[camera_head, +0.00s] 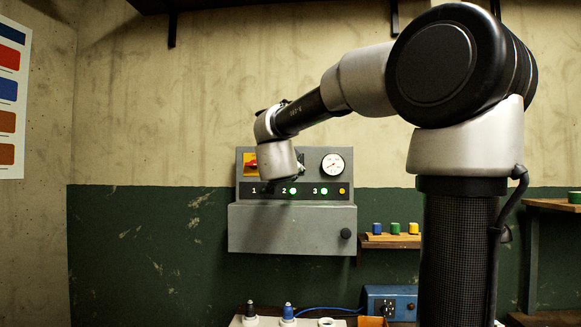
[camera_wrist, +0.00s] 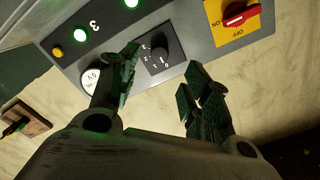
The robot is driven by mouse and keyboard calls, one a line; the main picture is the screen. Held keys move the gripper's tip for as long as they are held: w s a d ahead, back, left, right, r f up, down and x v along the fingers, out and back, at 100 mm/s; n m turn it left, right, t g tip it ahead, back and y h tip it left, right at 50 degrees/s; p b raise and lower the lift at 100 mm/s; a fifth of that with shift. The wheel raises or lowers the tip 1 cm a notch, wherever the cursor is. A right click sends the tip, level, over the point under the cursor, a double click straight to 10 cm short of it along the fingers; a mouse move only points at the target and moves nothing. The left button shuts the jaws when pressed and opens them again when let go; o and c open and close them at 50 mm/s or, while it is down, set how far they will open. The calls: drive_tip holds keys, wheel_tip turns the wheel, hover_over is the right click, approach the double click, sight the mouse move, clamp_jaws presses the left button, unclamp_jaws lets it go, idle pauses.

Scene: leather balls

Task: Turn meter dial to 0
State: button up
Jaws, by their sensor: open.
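The meter dial (camera_wrist: 160,50) is a black knob on a dark plate with small white digits, on the grey panel in the wrist view. Its pointer is too small to read surely. In the head view my wrist hides it. My gripper (camera_wrist: 160,88) is open and empty, its two dark fingers spread on either side below the dial in the picture. The left finger is close beside the plate and the right one stands apart from it. The round white gauge (camera_head: 333,164) is on the panel's right, and partly hidden by the left finger in the wrist view (camera_wrist: 91,80).
A red switch on a yellow plate (camera_wrist: 238,15) is right of the dial in the wrist view. Green lamps (camera_wrist: 81,35) and a yellow lamp (camera_wrist: 57,52) line the panel. A grey box (camera_head: 290,229) with a black knob juts out below. A small shelf (camera_head: 390,241) holds coloured blocks.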

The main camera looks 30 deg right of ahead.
drive_tip(key=shift+v, duration=1.7)
drive_tip(key=w+a+f+n+y, duration=0.1)
drive_tip(key=a+f+n+y, duration=0.75)
drive_tip(key=a+y, duration=0.35)
drive_tip(key=s+a+f+n+g+y, duration=0.2)
drive_tip(key=s+f+n+g, duration=0.1)
drive_tip(key=s+f+n, duration=0.15)
drive_tip(key=s+d+f+n+g+h, duration=0.1)
drive_tip(key=s+d+f+g, duration=0.1)
drive_tip(key=s+f, duration=0.3)
drive_tip(key=s+d+f+g+h, duration=0.1)
drive_tip(key=s+d+f+g, duration=0.2)
drive_tip(key=s, duration=1)
drive_tip(key=s+d+f+n+g+h, duration=0.1)
drive_tip(key=s+d+f+g+h, duration=0.1)
drive_tip(key=s+d+f, duration=0.4)
drive_tip(key=shift+s+f+n+g, duration=0.35)
drive_tip(key=shift+s+f, duration=0.2)
drive_tip(key=shift+s, duration=1.15)
